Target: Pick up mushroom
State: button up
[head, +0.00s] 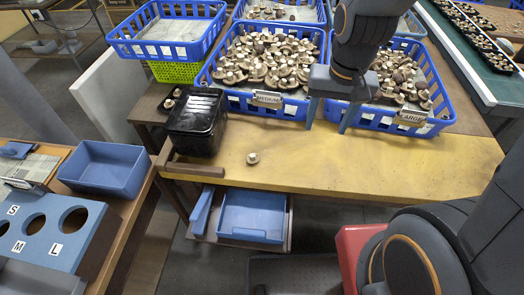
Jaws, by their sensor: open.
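A single pale mushroom (253,158) lies on the yellow table (400,168), near its front edge. Many more mushrooms (268,62) fill a blue crate (288,104) behind it. Another blue crate (375,118), labelled LARGE, also holds mushrooms (398,78). My gripper (328,128) points down with its two fingers apart and nothing between them. It is over the front of the crates, to the right of and behind the single mushroom. My arm hides part of the LARGE crate.
Black trays (196,125) stand left of the single mushroom, beside a brown wooden strip (195,170). An empty-looking blue crate (125,47) is at the back left. A blue bin (105,170) and a board with round holes (50,228) are left. The table's front right is clear.

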jog(key=w+a+f+m+b, duration=0.2)
jog(key=w+a+f+m, duration=0.3)
jog(key=a, duration=0.5)
jog(key=m+b, duration=0.1)
jog(key=m, duration=0.2)
send_over(252, 155)
jog(key=shift+g, duration=0.4)
jog(key=f, duration=0.6)
jog(key=shift+s+d+f, duration=0.15)
jog(key=shift+d, duration=0.25)
jog(key=shift+a+f+m, duration=0.25)
jog(key=shift+m, duration=0.15)
jog(key=shift+a+f, duration=0.1)
jog(key=shift+f, duration=0.2)
jog(key=shift+f+p, duration=0.75)
jog(key=shift+f, duration=2.75)
jog(key=c, duration=0.8)
